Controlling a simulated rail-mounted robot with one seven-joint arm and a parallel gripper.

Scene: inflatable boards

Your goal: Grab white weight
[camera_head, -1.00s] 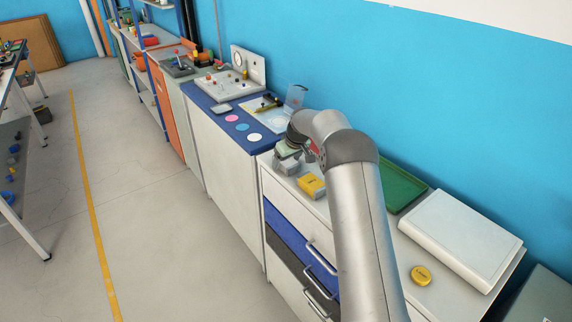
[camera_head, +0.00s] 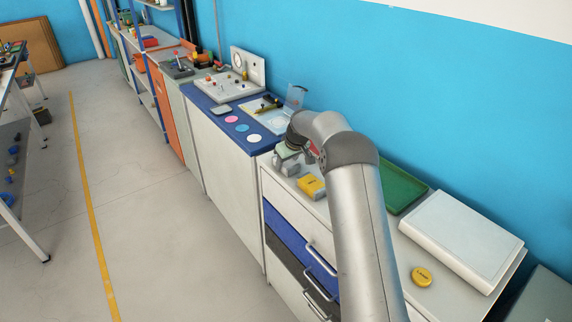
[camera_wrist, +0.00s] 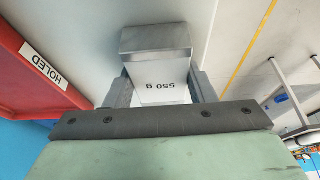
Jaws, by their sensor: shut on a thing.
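The white weight (camera_wrist: 160,78) is a pale block marked "550 g" with a grey top part, seen in the wrist view. It sits between the two fingers of my gripper (camera_wrist: 160,88), which are shut on its sides. In the head view my gripper (camera_head: 287,165) is at the far left end of the white drawer cabinet's top, partly hidden by my arm. The weight is hard to make out there, and I cannot tell whether it touches the surface.
A yellow block (camera_head: 311,187) lies close to my gripper. A yellow round piece (camera_head: 421,277), a white case (camera_head: 460,240) and a green tray (camera_head: 403,188) are on the cabinet top. A red edge labelled "HOLED" (camera_wrist: 45,65) shows in the wrist view.

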